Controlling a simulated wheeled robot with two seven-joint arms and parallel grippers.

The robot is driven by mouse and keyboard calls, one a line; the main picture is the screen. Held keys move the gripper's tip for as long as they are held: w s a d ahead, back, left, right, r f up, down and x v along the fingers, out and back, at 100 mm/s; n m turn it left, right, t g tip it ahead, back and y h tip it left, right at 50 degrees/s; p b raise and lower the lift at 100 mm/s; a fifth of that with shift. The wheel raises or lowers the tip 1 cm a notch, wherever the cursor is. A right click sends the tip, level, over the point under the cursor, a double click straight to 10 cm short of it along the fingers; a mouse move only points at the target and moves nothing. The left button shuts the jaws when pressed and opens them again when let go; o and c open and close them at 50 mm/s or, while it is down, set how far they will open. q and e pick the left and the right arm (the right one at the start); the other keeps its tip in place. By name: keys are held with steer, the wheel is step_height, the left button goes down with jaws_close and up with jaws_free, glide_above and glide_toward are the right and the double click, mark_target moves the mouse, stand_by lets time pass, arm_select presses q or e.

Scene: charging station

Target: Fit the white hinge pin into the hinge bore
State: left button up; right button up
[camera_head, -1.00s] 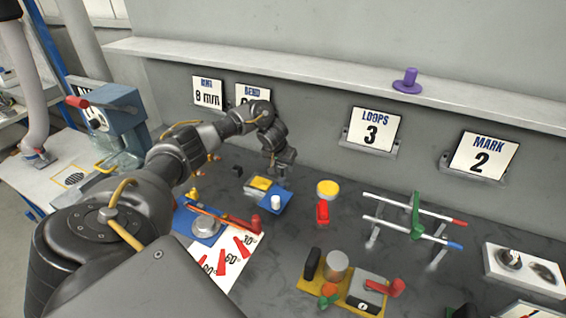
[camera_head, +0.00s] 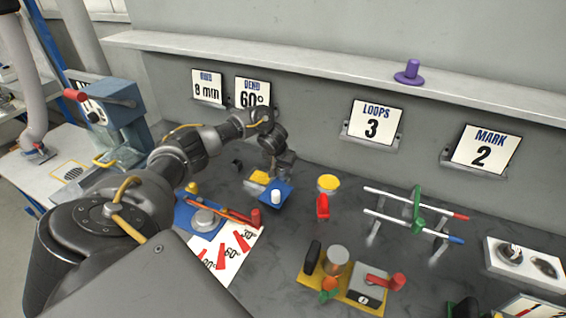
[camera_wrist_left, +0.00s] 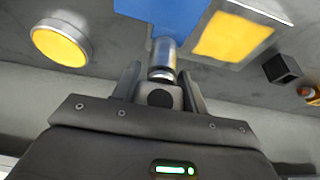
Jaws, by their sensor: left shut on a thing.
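The hinge has a blue leaf (camera_head: 265,200) beside a yellow leaf (camera_head: 258,177) on the grey bench. A short white cylinder (camera_head: 276,197) stands on the blue leaf. My left gripper (camera_head: 283,168) is just behind the hinge, pointing down. In the left wrist view my left gripper (camera_wrist_left: 160,88) is shut on a pale piece, which appears to be the white hinge pin (camera_wrist_left: 160,98). A shiny cylinder (camera_wrist_left: 163,55) lies in line with it, against the edge of the blue leaf (camera_wrist_left: 170,10); whether they join is unclear. The bore opening is hidden. My right gripper is out of view.
A small black block (camera_wrist_left: 282,68) lies near the yellow leaf. A rod stand (camera_head: 415,215) is further right. The wall with sign cards (camera_head: 252,97) rises close behind.

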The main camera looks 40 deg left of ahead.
arm_select(q)
steer(key=shift+f, duration=0.1)
stand_by(0.3)
steer(key=o, duration=1.1)
steer(key=p+v, duration=0.2)
steer(key=v, duration=0.8)
steer(key=shift+s+r, duration=0.2)
steer(key=shift+r, duration=0.15)
